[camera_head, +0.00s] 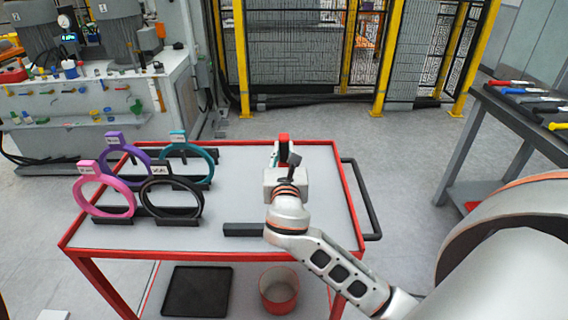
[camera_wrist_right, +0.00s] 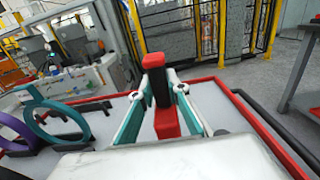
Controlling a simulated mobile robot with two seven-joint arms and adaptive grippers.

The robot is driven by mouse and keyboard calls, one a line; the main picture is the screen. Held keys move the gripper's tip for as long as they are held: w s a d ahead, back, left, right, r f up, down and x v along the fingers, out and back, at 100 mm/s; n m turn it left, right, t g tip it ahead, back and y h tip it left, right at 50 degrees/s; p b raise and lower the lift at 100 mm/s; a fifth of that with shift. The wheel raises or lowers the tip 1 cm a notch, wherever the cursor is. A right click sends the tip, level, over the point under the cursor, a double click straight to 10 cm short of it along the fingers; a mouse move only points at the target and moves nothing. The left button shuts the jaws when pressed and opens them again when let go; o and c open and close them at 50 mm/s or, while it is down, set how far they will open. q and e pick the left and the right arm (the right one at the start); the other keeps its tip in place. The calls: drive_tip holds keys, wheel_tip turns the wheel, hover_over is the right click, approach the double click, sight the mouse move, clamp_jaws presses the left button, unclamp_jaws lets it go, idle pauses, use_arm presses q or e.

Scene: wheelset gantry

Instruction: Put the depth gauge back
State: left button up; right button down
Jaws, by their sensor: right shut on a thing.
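My right gripper (camera_head: 282,160) is over the right part of the red-framed cart (camera_head: 230,152), its fingers pointing away toward the back edge. It is shut on a red and black piece, seemingly the depth gauge (camera_head: 283,138). In the right wrist view the gauge (camera_wrist_right: 160,90) stands between the two teal-padded fingers (camera_wrist_right: 160,105), with red at top and bottom and black in the middle. The rest of it is hidden by the gripper. A black block (camera_head: 243,229) lies on the cart top beside my right wrist. My left gripper is not in view.
Pink (camera_head: 79,195), purple (camera_head: 147,158), teal (camera_head: 213,162) and black (camera_head: 146,197) ring gauges stand in black holders on the cart's left. A black handle (camera_head: 368,200) is at the right. A tool bench (camera_head: 500,105) stands farther right. The cart's middle is clear.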

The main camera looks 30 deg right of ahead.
sight(284, 163)
wheel_tip(284, 163, down, 4)
drive_tip(key=shift+r+b, duration=0.2)
drive_tip(key=shift+b, duration=0.1)
drive_tip(key=c, duration=2)
unclamp_jaws()
drive_tip(key=shift+f, duration=0.15)
drive_tip(key=shift+o, duration=0.2)
drive_tip(key=v, duration=1.2)
drive_tip(key=shift+s, duration=0.1)
